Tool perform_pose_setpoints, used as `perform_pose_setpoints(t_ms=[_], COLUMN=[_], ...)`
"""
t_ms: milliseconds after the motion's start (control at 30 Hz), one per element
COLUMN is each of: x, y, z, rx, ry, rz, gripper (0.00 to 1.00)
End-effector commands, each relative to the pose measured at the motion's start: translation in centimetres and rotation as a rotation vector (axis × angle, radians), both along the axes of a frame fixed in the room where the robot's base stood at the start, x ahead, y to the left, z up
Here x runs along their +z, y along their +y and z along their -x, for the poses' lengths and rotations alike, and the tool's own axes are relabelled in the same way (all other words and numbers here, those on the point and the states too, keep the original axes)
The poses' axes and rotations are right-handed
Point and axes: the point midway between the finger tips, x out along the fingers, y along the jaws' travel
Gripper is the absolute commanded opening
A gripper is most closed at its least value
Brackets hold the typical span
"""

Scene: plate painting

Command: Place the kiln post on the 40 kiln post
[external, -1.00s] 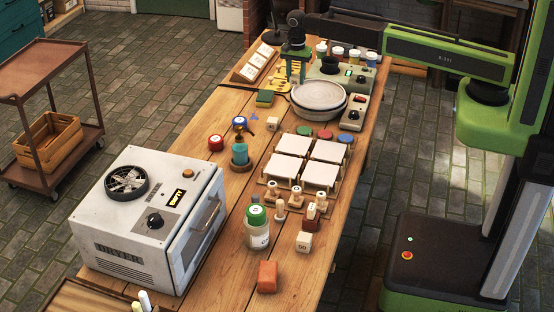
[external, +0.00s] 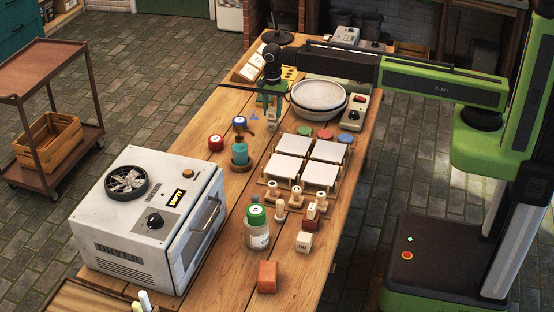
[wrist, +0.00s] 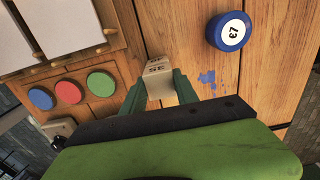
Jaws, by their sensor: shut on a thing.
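My gripper (external: 270,106) is shut on a small pale kiln post (wrist: 158,76), which has a dark number on its face that I cannot read surely. In the external view the held post (external: 272,124) hangs below the fingers, over the table left of the white tiles. A pale block marked 50 (external: 304,242) stands toward the near right of the table, with a dark red-brown block behind it and another pale block (external: 311,209) beyond. I cannot read a 40 on any block.
White tiles (external: 288,167) lie right of the gripper, with green, red and blue discs (external: 345,138) behind them. A blue-lidded pot (wrist: 229,31) and a teal bottle (external: 240,152) stand to the left. A green-lidded jar (external: 257,229), stamps and the dryer (external: 150,220) are nearer.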

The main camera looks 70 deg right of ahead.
Motion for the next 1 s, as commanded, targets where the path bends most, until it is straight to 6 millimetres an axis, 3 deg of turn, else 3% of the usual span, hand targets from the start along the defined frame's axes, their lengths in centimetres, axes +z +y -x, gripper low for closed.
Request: perform_pose_setpoints(t_ms=[33,400,433,567,1000], x=[-1.41,-1.43,-1.31,-1.24,-0.49], y=[-0.01,-0.02,-0.02,-0.02,-0.02], z=[0.0,0.01,0.01,0.01,0.01], rx=[0.0,0.0,0.0,0.0,0.0], ry=[0.0,0.0,0.0,0.0,0.0], rz=[0.0,0.0,0.0,0.0,0.0], gripper=[0.0,0.0,0.38,0.55,0.58])
